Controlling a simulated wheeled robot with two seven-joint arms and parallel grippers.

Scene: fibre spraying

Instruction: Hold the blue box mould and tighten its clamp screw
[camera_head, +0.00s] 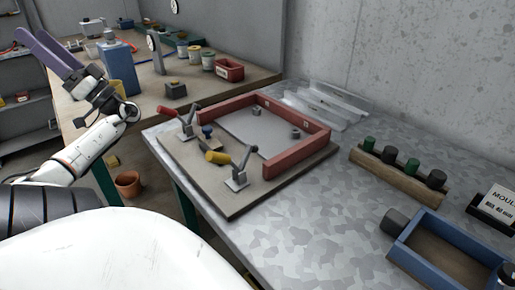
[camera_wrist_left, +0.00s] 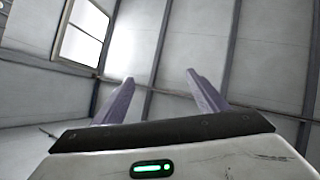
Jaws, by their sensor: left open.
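The blue box mould (camera_head: 447,262) lies at the lower right of the metal table in the head view. It is an open rectangular frame with a brown floor, cut off by the picture's bottom edge. A dark block (camera_head: 394,222) sits at its left corner. A dark round piece (camera_head: 508,273) at its right end may be the clamp screw; I cannot tell. My left gripper (camera_head: 46,50) is raised at the upper left, far from the mould. Its two purple fingers also show in the left wrist view (camera_wrist_left: 160,98), apart and empty. My right gripper is not in view.
A red-walled frame (camera_head: 292,157) on a board with toggle clamps fills the table's middle. A wooden rack (camera_head: 398,180) with green and black knobs stands behind the blue mould, beside a label sign (camera_head: 497,207). Bare metal tabletop lies between board and mould. A wooden bench (camera_head: 150,92) stands behind.

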